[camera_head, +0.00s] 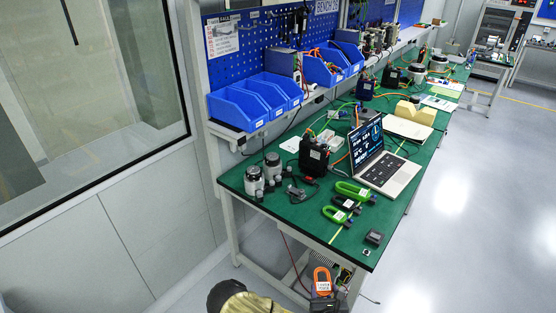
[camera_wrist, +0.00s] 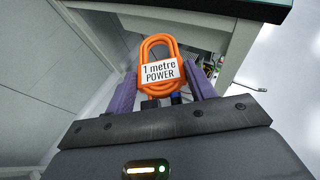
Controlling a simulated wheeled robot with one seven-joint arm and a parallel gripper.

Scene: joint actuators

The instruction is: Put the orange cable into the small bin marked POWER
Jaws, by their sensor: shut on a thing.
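The orange cable (camera_head: 322,279) is a coiled loop with a white label. In the wrist view the orange cable (camera_wrist: 155,43) has a label that reads "1 metre POWER". My gripper (camera_wrist: 162,80) has its two purple fingers shut on it, one at each side. In the head view my gripper (camera_head: 322,294) holds it upright in front of the bench's near end, seemingly below the top. Several blue bins stand on the shelf at the back left, including a near one (camera_head: 238,110) and a farther one (camera_head: 322,72). No bin marking is readable, so I cannot tell which is POWER.
A glass-panelled wall (camera_head: 90,90) stands left. Floor to the right is clear.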

